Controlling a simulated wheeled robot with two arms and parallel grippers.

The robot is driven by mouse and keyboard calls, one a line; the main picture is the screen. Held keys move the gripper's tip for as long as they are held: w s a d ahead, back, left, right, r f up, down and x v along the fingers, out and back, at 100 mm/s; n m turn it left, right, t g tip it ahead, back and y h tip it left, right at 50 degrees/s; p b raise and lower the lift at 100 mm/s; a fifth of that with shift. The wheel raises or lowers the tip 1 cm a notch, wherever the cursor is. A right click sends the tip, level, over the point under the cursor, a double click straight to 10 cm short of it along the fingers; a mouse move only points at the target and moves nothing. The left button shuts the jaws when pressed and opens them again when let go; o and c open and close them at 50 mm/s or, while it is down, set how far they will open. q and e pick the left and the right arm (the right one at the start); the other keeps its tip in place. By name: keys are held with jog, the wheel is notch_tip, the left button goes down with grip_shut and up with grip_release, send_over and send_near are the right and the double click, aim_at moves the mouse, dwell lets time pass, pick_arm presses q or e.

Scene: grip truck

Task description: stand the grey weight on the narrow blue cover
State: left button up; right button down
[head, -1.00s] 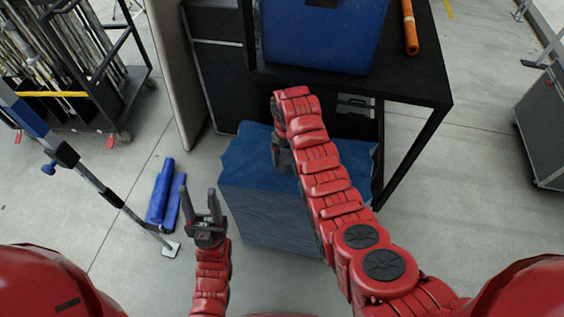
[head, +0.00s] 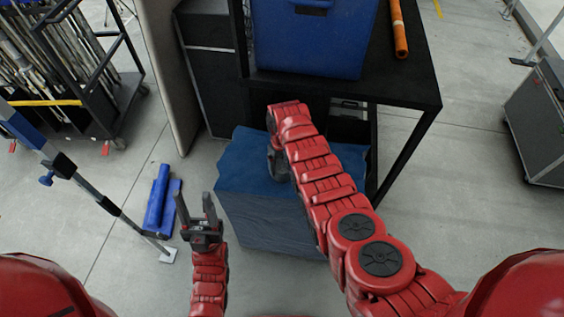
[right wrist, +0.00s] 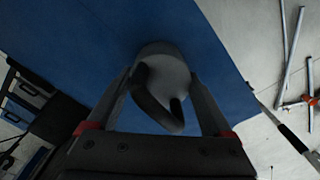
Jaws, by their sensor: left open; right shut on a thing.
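The narrow blue cover (head: 245,195) is draped over a box-like stack in front of the dark table, with a fairly flat top. My right gripper (right wrist: 162,80) is shut on the grey weight (right wrist: 166,62), which has a rounded pale body and a dark curved handle. Both are over the blue cover's top, which fills much of the right wrist view (right wrist: 75,40). In the head view my right arm hides most of the weight. I cannot tell whether its base touches the cover. My left gripper (head: 200,210) is open and empty, left of the cover.
The dark table (head: 405,85) behind carries a blue bin (head: 310,45) and an orange roll (head: 398,30). A cart of poles (head: 75,80) is far left. Floor right of the cover is clear.

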grip_release()
jog(key=shift+r, duration=0.1)
